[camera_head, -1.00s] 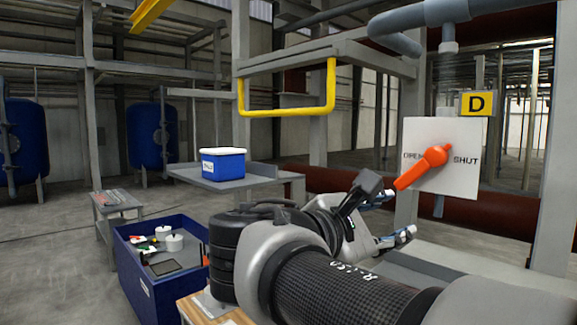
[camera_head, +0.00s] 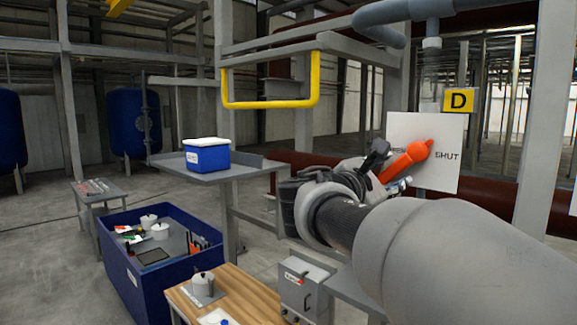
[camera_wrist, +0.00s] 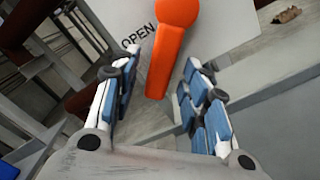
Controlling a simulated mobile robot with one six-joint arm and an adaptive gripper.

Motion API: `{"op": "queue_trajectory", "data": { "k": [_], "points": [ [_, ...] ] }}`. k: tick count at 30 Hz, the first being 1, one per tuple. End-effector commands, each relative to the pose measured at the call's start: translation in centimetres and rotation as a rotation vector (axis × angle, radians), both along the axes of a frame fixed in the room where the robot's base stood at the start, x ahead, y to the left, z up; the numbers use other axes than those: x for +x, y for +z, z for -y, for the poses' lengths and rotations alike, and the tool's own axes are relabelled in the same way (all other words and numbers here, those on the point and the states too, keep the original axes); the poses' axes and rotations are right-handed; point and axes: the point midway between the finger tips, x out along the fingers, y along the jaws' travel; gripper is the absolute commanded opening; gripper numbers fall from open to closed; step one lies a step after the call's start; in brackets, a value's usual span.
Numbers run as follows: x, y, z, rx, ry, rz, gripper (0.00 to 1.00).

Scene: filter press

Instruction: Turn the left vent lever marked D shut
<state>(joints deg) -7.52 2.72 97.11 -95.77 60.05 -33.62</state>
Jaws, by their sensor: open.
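The orange vent lever (camera_head: 405,160) is mounted on a white panel (camera_head: 450,128) under a yellow D sign (camera_head: 459,100). Its handle slants down and to the left from the pivot. The word SHUT shows to its right; OPEN is hidden in the head view but shows left of the lever in the wrist view. My gripper (camera_wrist: 163,68) is open. In the wrist view, the lever handle (camera_wrist: 165,65) lies between its blue-padded fingers, nearer the left one, with gaps on both sides. In the head view, my wrist partly hides the fingers; contact is not visible.
A yellow rail (camera_head: 270,104) hangs from a grey frame left of the panel. A shelf (camera_head: 240,171) carries a blue-and-white box (camera_head: 207,156). A blue bin (camera_head: 122,270), a wooden-topped table (camera_head: 245,297) and a grey case (camera_head: 305,290) stand lower left.

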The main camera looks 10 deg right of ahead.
Motion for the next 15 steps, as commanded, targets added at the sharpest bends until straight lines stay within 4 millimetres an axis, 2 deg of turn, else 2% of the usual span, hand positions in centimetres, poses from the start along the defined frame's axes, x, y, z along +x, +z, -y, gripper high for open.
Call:
{"op": "queue_trajectory", "data": {
  "k": [6,15],
  "points": [
    [1.4,0.0,1.8,0.000,-0.001,0.000,0.42],
    [1.6,0.0,2.0,0.001,0.001,0.000,0.42]
  ]
}}
